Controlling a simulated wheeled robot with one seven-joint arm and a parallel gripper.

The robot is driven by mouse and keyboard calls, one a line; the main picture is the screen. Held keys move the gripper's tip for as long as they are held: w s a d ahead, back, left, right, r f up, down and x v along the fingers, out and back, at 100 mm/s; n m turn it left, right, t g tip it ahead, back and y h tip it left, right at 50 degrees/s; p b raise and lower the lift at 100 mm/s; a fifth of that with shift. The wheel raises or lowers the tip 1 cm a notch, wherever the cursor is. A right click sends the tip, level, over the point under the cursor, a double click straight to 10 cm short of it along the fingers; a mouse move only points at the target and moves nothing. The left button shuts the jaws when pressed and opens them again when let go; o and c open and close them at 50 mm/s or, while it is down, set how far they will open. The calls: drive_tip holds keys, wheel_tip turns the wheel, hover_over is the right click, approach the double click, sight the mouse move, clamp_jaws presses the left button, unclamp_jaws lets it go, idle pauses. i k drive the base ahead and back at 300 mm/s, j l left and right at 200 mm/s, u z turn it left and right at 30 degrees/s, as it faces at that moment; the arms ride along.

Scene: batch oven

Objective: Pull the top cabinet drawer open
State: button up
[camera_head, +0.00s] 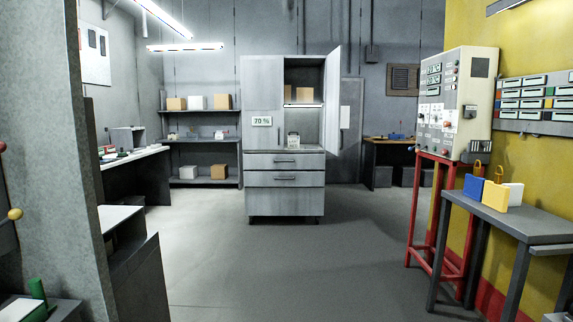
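The grey metal cabinet (262,100) stands at the far middle of the room. Its upper right door (333,100) is swung open, and its left door is shut. Below the counter-like ledge is the top drawer (264,161), which looks shut, with a dark bar handle (285,161) across its front. A second drawer (262,179) with a similar handle sits beneath it and also looks shut. A small light-coloured item (293,139) stands in the open bay above the drawers. My gripper is not in view.
Clear grey floor (270,265) runs up to the cabinet. At right are a red stand (416,210) with a control panel (458,100) and a grey table (500,215). A grey wall edge (75,200) and dark bench (140,275) are at left.

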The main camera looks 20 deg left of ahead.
sight(252, 160)
drive_tip(key=i+j+u, duration=0.4)
drive_tip(key=i, duration=0.2)
drive_tip(key=i+j+u, duration=0.3)
drive_tip(key=i, duration=0.65)
drive_tip(key=i+u, duration=0.25)
drive_tip(key=i, duration=2.7)
drive_tip(key=i+j, duration=0.1)
drive_tip(key=i, duration=1.9)
drive_tip(key=i+z, duration=0.3)
drive_tip(key=i, duration=0.25)
drive_tip(key=i+j+z, duration=0.35)
drive_tip(key=i, duration=0.2)
drive_tip(key=l, duration=0.1)
